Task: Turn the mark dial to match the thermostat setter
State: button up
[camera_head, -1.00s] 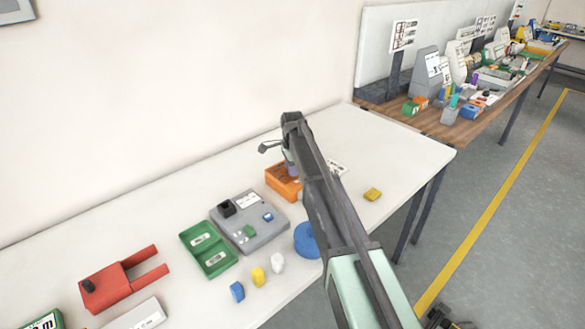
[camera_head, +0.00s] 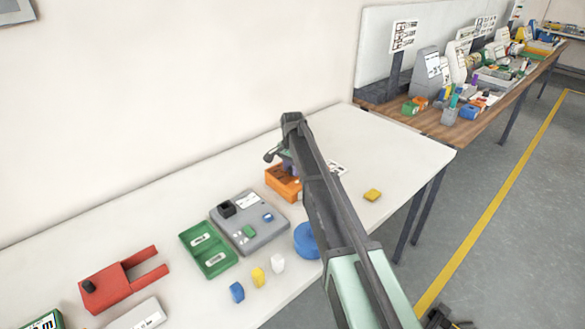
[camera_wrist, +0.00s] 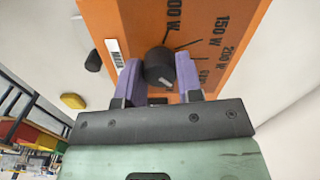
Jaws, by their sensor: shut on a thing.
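An orange box (camera_head: 280,188) stands on the white table, partly hidden behind my arm. The wrist view shows its orange face (camera_wrist: 215,18) with wattage marks such as 150 W and 200 W around a black dial (camera_wrist: 157,62). The two purple fingers of my gripper (camera_wrist: 159,74) are on either side of the dial, shut on it. A small white label (camera_wrist: 113,47) sits at the face's edge; I cannot read it surely. In the head view my gripper (camera_head: 287,161) is mostly hidden at the box. I cannot tell which thing is the thermostat setter.
A grey device (camera_head: 265,236) with a black knob stands left of the orange box, beside a green tray (camera_head: 215,262). A blue round thing (camera_head: 305,241) is near my arm. The table's back right is clear.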

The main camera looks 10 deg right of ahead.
jog(key=n, duration=1.2)
jog(key=shift+n, duration=0.4)
jog(key=n, duration=1.2)
jog(key=shift+n, duration=0.4)
jog(key=o, duration=0.9)
